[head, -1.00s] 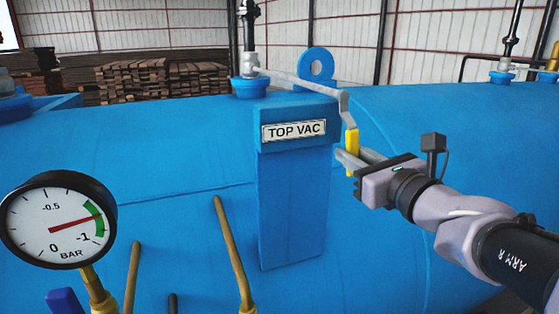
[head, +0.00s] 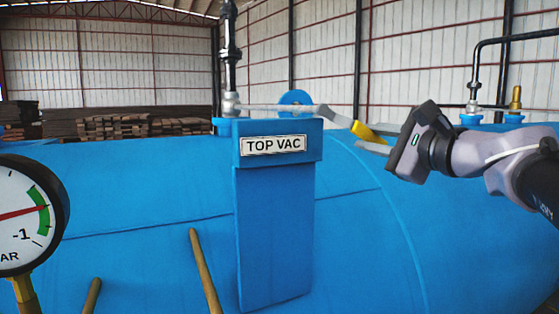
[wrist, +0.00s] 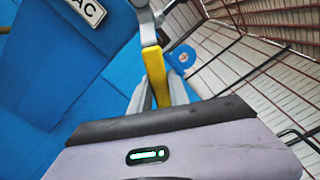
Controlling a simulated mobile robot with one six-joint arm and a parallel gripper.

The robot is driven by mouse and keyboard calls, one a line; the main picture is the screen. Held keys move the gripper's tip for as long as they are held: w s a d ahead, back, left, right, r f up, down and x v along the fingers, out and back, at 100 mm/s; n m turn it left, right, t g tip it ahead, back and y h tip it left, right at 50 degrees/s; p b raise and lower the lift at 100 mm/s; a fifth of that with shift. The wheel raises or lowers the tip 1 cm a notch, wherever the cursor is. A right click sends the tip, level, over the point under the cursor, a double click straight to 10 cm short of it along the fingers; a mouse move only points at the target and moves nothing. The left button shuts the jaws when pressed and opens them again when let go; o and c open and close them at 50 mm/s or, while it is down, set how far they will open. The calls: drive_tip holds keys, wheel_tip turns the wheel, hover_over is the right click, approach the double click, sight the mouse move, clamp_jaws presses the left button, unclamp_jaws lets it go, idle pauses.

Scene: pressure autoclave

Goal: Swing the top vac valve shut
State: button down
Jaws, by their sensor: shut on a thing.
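The top vac valve (head: 231,103) stands on the blue vessel behind the TOP VAC sign (head: 273,145). Its grey lever (head: 290,108) reaches out to the right, across the pipe line, and ends in a yellow grip (head: 366,132). My gripper (head: 372,137) is shut on the yellow grip at the lever's end. In the wrist view the yellow grip (wrist: 156,72) lies between my two fingers (wrist: 150,98), and the grey lever runs up from it. The finger contact is partly hidden by the grip.
A pressure gauge (head: 25,214) stands at the left front, near yellow-brown rods (head: 205,270). A blue lifting eye (head: 295,98) sits behind the lever. Black pipework (head: 475,75) rises at the right.

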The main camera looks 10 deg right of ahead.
drive_tip(key=r+n, duration=0.1)
drive_tip(key=n, duration=0.1)
drive_tip(key=d+r+n+b, duration=0.1)
drive_tip(key=r+n, duration=0.1)
drive_tip(key=shift+w+d+r, duration=0.1)
drive_tip(key=shift+w+r, duration=0.1)
drive_tip(key=shift+r, duration=0.05)
drive_tip(key=shift+r+n, duration=0.9)
drive_tip(key=shift+r, duration=0.3)
drive_tip(key=c, duration=1.5)
unclamp_jaws()
drive_tip(key=shift+c, duration=0.2)
drive_tip(key=o, duration=0.3)
drive_tip(key=shift+w+f, duration=0.1)
drive_tip(key=shift+w, duration=0.05)
drive_tip(key=shift+w+f, duration=0.1)
drive_tip(key=shift+w, duration=0.05)
drive_tip(key=b+v, duration=0.3)
drive_tip(key=v, duration=1.4)
drive_tip(key=shift+s, duration=0.35)
